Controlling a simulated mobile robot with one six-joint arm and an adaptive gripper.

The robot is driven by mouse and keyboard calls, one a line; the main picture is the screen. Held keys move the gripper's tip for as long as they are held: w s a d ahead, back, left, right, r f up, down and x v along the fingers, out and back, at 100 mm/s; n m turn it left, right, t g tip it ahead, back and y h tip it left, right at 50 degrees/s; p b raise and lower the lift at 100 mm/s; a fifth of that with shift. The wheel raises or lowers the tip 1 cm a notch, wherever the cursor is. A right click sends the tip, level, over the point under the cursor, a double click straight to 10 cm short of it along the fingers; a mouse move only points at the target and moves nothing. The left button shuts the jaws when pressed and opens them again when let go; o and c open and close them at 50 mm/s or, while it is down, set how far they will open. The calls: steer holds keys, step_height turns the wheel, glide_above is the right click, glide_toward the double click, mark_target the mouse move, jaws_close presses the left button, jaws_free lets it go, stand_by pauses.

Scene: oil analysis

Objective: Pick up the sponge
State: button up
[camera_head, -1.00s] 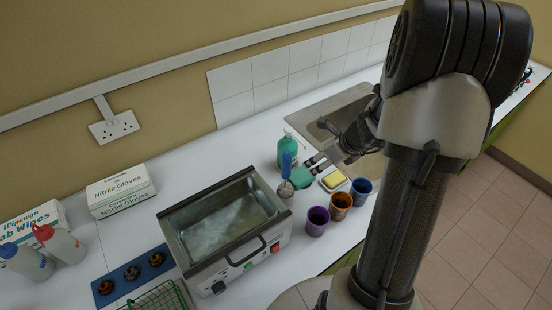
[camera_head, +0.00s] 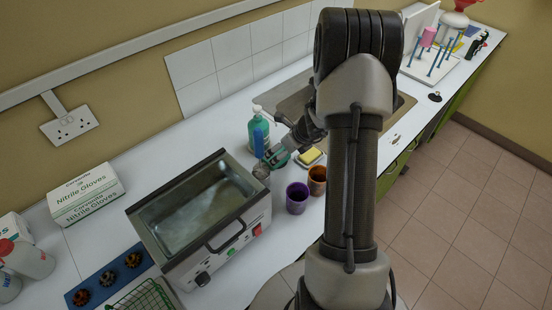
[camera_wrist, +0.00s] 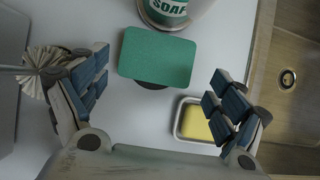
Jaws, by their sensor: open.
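The sponge (camera_wrist: 157,58) is a green rectangular block in the wrist view, at the upper middle, resting on a dark round base that is mostly hidden. In the head view it is largely covered by my gripper (camera_head: 277,156). My gripper (camera_wrist: 160,100) is open and empty, with its two blue-padded fingers spread wide. The sponge lies between and a little beyond the fingers in the wrist view, apart from both.
A soap bottle (camera_wrist: 165,10) stands just behind the sponge. A brush (camera_wrist: 42,70) is by the left finger. Purple (camera_head: 297,199) and orange (camera_head: 317,181) cups and a water bath (camera_head: 150,222) stand near.

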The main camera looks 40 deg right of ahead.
steer(key=x, duration=0.1)
steer(key=b+x, duration=0.1)
steer(key=x, duration=0.1)
steer(key=b+x, duration=0.1)
steer(key=x, duration=0.1)
steer(key=shift+s+a+f, duration=0.15)
steer(key=shift+s+f, duration=0.05)
steer(key=shift+s, duration=0.05)
steer(key=shift+r, duration=0.1)
steer(key=c, duration=0.5)
step_height(320, 180, up, 10)
steer(key=p, duration=0.5)
